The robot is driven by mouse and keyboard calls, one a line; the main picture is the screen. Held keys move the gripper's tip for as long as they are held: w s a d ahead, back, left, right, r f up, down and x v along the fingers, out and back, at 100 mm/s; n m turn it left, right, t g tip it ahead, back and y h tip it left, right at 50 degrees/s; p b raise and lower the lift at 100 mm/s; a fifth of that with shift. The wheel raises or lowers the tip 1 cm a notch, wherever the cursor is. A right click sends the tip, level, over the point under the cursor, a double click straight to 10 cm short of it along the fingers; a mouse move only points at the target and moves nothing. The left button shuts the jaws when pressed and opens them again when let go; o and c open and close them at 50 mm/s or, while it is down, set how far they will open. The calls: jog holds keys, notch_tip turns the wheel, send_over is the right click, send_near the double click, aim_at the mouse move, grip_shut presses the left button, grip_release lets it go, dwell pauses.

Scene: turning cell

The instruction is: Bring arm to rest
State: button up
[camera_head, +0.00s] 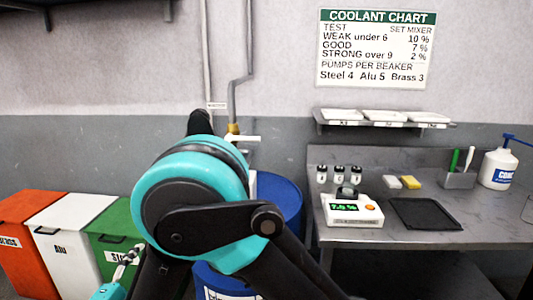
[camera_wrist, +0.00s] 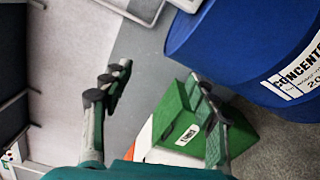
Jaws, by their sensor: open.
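In the head view, part of my gripper (camera_head: 127,258) shows low at the left, in front of the green bin (camera_head: 112,240). My teal and black arm fills the lower middle of the head view, its elbow bent. In the wrist view, the right finger overlaps the green bin (camera_wrist: 243,130).
A blue drum (camera_head: 285,205) stands behind my arm and shows large in the wrist view (camera_wrist: 225,40). White (camera_head: 70,235) and orange (camera_head: 25,225) bins stand at the left. A metal bench (camera_head: 440,232) at the right bears a meter (camera_head: 352,209), a black mat (camera_head: 424,213) and a bottle (camera_head: 497,168).

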jog(key=w+d+f+m+g+h, duration=0.2)
jog(key=w+d+m+g+h, duration=0.15)
jog(key=w+d, duration=1.05)
jog(key=w+d+f+m+g, duration=0.1)
jog(key=w+d+m+g, duration=0.15)
jog(key=d, duration=0.55)
jog(key=w+d+f+m+g, duration=0.1)
jog(key=d+g, duration=0.2)
jog(key=d, duration=0.5)
jog(key=s+d+f+m+g+y, duration=0.1)
jog(key=s+d+f+m+g, duration=0.15)
jog(key=d, duration=0.45)
jog(key=s+d+f+m+g, duration=0.1)
jog(key=d+m, duration=0.2)
jog(key=d, duration=0.4)
jog(key=s+d+f+m+g+y, duration=0.1)
jog(key=s+d+f+m+y, duration=0.2)
jog(key=s+d+m, duration=0.4)
jog(key=shift+s+d+f+y, duration=0.25)
jog(key=shift+s+d+y, duration=0.3)
jog(key=shift+s, duration=0.7)
jog(key=shift+m, duration=0.25)
